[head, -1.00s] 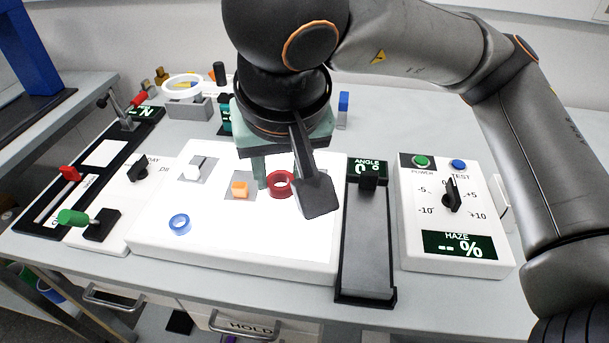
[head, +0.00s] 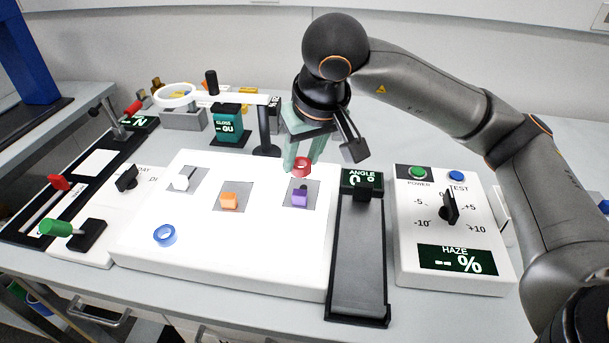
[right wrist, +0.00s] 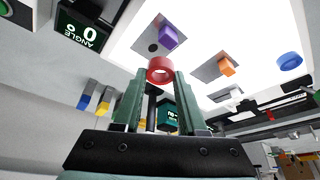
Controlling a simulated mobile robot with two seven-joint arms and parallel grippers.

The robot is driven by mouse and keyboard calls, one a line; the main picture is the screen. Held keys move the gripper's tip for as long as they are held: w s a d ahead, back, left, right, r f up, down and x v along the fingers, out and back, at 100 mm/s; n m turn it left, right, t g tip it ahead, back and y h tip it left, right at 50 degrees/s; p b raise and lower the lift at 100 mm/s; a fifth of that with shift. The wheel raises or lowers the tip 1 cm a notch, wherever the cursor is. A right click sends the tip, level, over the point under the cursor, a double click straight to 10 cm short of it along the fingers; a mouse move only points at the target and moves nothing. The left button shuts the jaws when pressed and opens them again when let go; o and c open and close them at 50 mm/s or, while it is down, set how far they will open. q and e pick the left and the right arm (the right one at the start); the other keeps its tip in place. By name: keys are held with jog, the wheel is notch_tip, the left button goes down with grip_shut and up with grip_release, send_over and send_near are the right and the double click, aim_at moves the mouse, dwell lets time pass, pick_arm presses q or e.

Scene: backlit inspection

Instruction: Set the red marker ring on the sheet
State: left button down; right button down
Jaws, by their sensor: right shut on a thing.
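The red marker ring (head: 302,167) is held between the fingertips of my right gripper (head: 298,160), above the far right part of the white light panel (head: 220,260). In the right wrist view the ring (right wrist: 160,70) sits between the two green fingers (right wrist: 158,92). Three grey sheets lie on the panel. One bears a purple block (head: 299,198) and a small dark spot, one an orange block (head: 229,201), one a white block (head: 181,182). A blue ring (head: 164,235) lies on the bare panel at the front left. My left gripper is not in view.
A black angle track (head: 358,260) and a haze meter box (head: 455,258) stand right of the panel. A teal gloss meter (head: 228,124), a dark post and a white ring lamp (head: 176,95) stand behind it. A black slide with coloured handles is at left.

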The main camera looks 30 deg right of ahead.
aim_at(306, 158)
jog(key=f, duration=0.1)
jog(key=w+d+f, duration=0.1)
jog(key=shift+w+d+f, duration=0.2)
jog(key=shift+w+f, duration=0.1)
notch_tip(306, 158, down, 3)
jog(key=shift+r, duration=0.15)
jog(key=shift+f+b, duration=0.25)
jog(key=shift+b, duration=0.05)
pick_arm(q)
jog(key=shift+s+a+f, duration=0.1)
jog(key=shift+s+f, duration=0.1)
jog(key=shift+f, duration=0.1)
pick_arm(e)
jog(key=shift+f, duration=0.2)
jog(key=shift+c, duration=2.3)
grip_release()
jog(key=shift+r, duration=0.1)
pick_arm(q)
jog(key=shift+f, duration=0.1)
pick_arm(e)
jog(key=shift+r, duration=0.1)
